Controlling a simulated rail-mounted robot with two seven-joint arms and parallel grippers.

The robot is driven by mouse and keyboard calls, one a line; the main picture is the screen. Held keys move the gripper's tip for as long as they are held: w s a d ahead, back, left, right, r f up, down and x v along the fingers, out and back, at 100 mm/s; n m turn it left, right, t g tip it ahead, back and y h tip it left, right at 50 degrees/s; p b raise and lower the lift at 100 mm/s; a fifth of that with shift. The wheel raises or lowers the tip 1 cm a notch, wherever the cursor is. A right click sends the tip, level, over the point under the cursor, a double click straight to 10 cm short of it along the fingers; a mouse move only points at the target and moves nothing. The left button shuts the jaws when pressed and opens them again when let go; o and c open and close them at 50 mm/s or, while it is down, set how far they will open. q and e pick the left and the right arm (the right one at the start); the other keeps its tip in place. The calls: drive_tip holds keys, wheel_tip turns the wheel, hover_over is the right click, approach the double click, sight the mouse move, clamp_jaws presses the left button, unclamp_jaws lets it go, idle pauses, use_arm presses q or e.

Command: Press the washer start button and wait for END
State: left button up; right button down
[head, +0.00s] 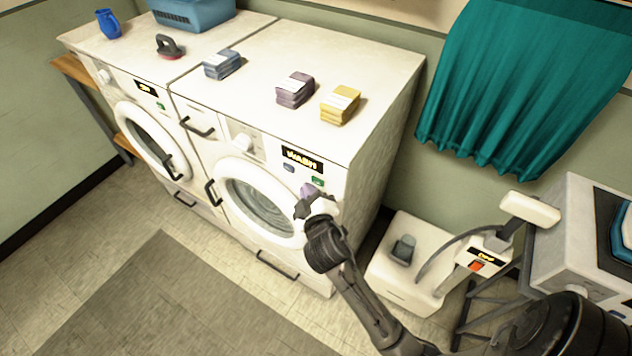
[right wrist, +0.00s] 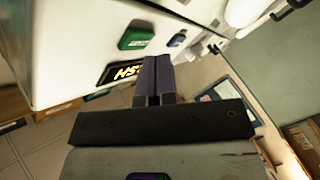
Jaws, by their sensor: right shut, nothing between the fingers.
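The washer (head: 262,205) is the right one of two white front-loaders, with its round door shut. Its dark display (head: 302,160) shows yellow letters that read WASH; part of it shows in the right wrist view (right wrist: 122,72). Below the display are a blue button (head: 289,168) and a green button (head: 318,181). Both the green button (right wrist: 137,35) and the blue button (right wrist: 177,40) show in the right wrist view. My right gripper (head: 307,191) is shut and empty, its purple fingertips close to the panel just below the green button. I cannot tell whether they touch it. My left gripper is not in view.
Folded purple cloths (head: 295,90), yellow cloths (head: 340,104) and blue cloths (head: 222,64) lie on the machine tops. The left machine (head: 140,130) stands beside the washer. A white unit (head: 410,270) with a grey item stands to the right. A grey mat (head: 165,300) covers open floor.

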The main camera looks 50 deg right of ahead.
drive_tip(key=shift+s+a+b, duration=0.1)
drive_tip(key=shift+s+a, duration=0.1)
drive_tip(key=shift+a, duration=0.75)
drive_tip(key=shift+s+a+b, duration=0.1)
drive_tip(key=shift+s+a, duration=0.15)
drive_tip(key=shift+a, duration=0.75)
drive_tip(key=shift+s+a+b, duration=0.1)
drive_tip(key=shift+s+a, duration=0.1)
drive_tip(key=shift+a, duration=0.75)
